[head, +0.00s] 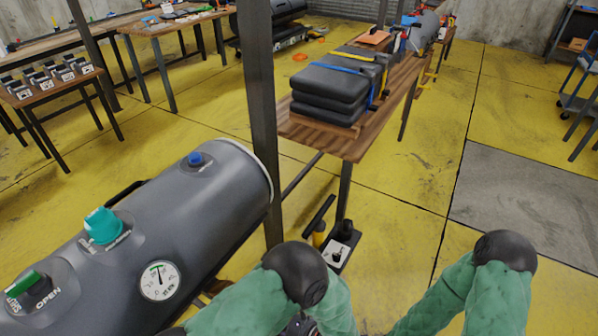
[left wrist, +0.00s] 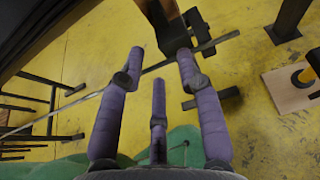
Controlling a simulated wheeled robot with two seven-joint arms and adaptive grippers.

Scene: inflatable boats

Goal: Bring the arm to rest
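My left gripper (left wrist: 160,62) shows in the left wrist view. Its purple fingers are spread apart with nothing between them, above the yellow floor. In the head view two green-covered arm sections with dark round joints are at the bottom, one at the centre and one at the right; these are mine. Neither gripper can be made out clearly in the head view, and my right gripper is in no view.
A grey inflatable tube (head: 205,215) with a pressure gauge (head: 160,281), teal cap (head: 103,225) and blue valve (head: 195,158) fills the lower left. A wooden table (head: 350,143) bears folded dark items (head: 325,90). A dark post (head: 262,130) stands between. Yellow floor (head: 400,220) is open at right.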

